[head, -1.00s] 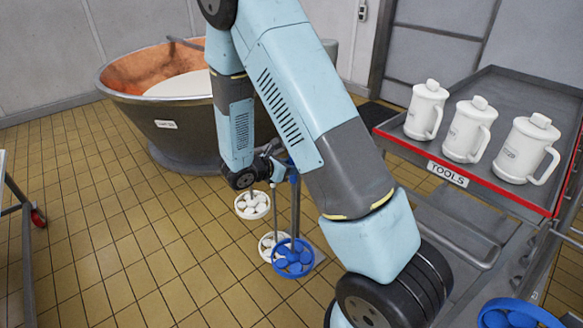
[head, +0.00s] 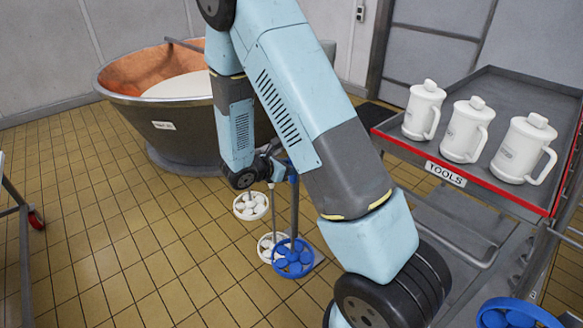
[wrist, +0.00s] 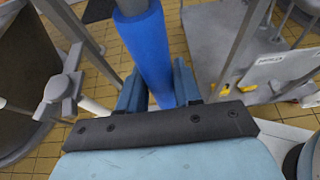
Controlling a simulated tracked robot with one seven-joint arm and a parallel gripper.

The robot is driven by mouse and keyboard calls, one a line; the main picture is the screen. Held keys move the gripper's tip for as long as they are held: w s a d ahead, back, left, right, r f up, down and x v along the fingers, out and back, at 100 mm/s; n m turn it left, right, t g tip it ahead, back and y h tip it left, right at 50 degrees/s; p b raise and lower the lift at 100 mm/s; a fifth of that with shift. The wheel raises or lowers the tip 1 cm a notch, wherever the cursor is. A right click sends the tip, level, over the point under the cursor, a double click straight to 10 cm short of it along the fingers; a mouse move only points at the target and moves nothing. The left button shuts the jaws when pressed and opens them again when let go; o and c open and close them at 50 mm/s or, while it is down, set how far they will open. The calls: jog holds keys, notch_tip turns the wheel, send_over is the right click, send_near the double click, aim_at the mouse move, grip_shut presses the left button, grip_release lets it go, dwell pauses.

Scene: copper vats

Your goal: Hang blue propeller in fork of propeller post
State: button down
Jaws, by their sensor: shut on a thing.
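The blue propeller hangs below my gripper (head: 282,166), its round caged head (head: 293,258) low and its shaft roughly upright in the head view. In the wrist view its thick blue handle (wrist: 146,52) runs between the fingers of my gripper (wrist: 157,90), which is shut on it. A grey pronged piece (wrist: 62,88), which looks like part of the propeller post, shows at left in the wrist view, apart from the blue handle. In the head view my arm hides most of the post. Two white propellers (head: 251,206) (head: 270,247) hang left of the blue one.
A copper vat (head: 165,115) stands behind at left. A red-edged tools trolley (head: 484,186) with three white jugs (head: 468,130) is at right. A blue ring-shaped thing (head: 515,312) shows at the lower right corner. The tiled floor (head: 110,240) at left is open.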

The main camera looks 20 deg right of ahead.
jog(key=shift+w+d, duration=0.35)
jog(key=shift+d, duration=0.45)
jog(key=shift+w+d, duration=0.3)
jog(key=shift+d, duration=0.55)
jog(key=shift+w+d, duration=0.35)
jog(key=shift+d, duration=0.45)
dwell(1.0)
jog(key=shift+f, duration=0.4)
dwell(0.3)
jog(key=shift+f, duration=0.55)
jog(key=shift+w+d+r, duration=0.15)
jog(key=shift+d+r, duration=0.1)
jog(key=shift+r, duration=0.05)
dwell(0.4)
